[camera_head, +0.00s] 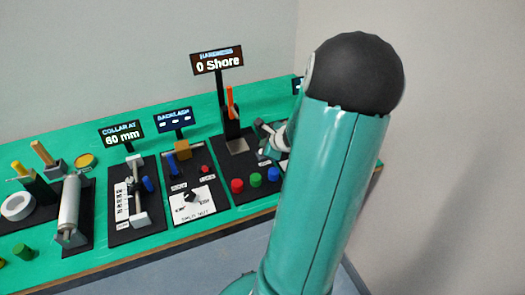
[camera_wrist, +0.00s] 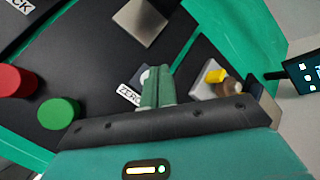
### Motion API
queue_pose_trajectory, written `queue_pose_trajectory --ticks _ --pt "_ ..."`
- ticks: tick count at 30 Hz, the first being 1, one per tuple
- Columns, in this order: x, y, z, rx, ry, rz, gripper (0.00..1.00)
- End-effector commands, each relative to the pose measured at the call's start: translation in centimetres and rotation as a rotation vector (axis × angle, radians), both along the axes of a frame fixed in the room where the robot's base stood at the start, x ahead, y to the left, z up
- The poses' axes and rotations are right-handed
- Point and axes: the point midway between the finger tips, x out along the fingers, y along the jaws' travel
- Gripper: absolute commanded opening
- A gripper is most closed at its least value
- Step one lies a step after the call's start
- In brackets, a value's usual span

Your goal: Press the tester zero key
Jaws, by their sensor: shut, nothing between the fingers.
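The hardness tester stands on a black base (camera_head: 222,170) at the right of the bench in the head view, with a display (camera_head: 217,62) reading "0 Shore". In the wrist view, a white label (camera_wrist: 129,95) reads "ZERO", its end covered by my gripper. A small pale round key (camera_wrist: 145,76) shows just beside the fingers, mostly hidden behind them. My gripper (camera_wrist: 158,75) is shut and empty, with its green fingers together over the key area. Whether the fingertips touch the key cannot be told. My arm hides part of this area in the head view.
Red (camera_head: 237,185), green (camera_head: 255,180) and blue (camera_head: 273,174) buttons line the tester's front edge. A grey metal plate (camera_wrist: 140,20) lies beyond my fingers. A pale unit with a yellow block (camera_wrist: 215,76) is close on the right. Other stations fill the bench leftward.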

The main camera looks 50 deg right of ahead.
Motion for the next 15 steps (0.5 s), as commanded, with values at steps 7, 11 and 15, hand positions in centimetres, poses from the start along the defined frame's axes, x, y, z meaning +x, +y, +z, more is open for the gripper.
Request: queue_pose_trajectory --ticks 7,11,15 --pt "0.0 0.0 0.6 -0.002 -0.002 0.0 0.0" --pt "0.1 0.0 1.8 -0.004 -0.002 0.003 0.0" --pt "0.0 0.0 3.0 -0.003 -0.001 0.001 0.0"
